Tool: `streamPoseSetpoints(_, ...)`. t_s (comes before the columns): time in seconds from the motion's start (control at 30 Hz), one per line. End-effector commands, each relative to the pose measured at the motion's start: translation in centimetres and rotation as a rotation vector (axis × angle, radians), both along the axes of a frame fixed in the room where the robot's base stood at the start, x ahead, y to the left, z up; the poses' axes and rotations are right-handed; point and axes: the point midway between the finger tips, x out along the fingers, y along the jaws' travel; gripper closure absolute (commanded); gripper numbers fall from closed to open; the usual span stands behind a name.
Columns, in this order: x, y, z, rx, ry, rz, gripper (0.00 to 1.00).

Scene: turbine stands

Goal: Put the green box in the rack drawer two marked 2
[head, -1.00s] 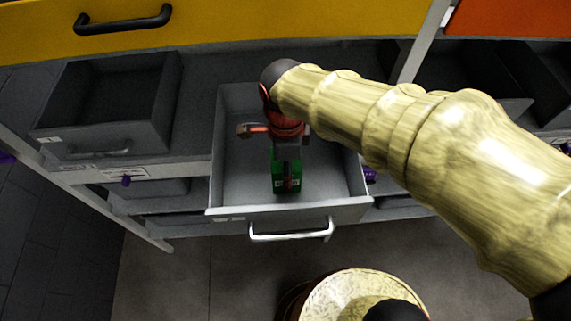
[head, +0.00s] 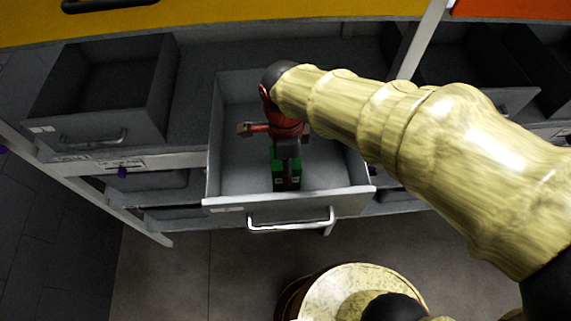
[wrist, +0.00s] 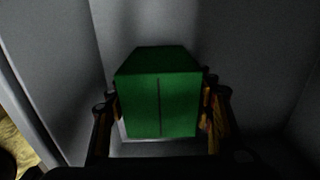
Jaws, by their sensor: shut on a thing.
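The green box (head: 279,174) is inside the open grey drawer (head: 338,205) in the head view, near its front wall. My gripper (head: 288,178) reaches down into the drawer and is shut on the box. In the wrist view the green box (wrist: 158,100) sits between the two fingers of my gripper (wrist: 160,115), with grey drawer walls around it. I cannot tell whether the box touches the drawer floor. No number can be read on this drawer.
A dark open bin (head: 100,95) stands on the shelf at left. More dark bins (head: 475,75) are at right. A yellow drawer front (head: 250,20) spans the top, an orange one (head: 510,8) the top right.

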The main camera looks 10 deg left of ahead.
Motion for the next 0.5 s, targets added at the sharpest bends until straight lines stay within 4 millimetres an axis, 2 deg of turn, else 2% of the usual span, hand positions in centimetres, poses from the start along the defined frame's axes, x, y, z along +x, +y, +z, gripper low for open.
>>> streamPoseSetpoints(0.2, 0.01, 0.0, -0.46, 0.0, 0.0, 0.0, 0.93)
streamPoseSetpoints(0.23, 0.01, 0.01, -0.43, 0.0, 0.0, 0.0, 0.47)
streamPoseSetpoints(0.5, 0.0, 0.0, -0.39, 0.0, 0.0, 0.0, 0.31)
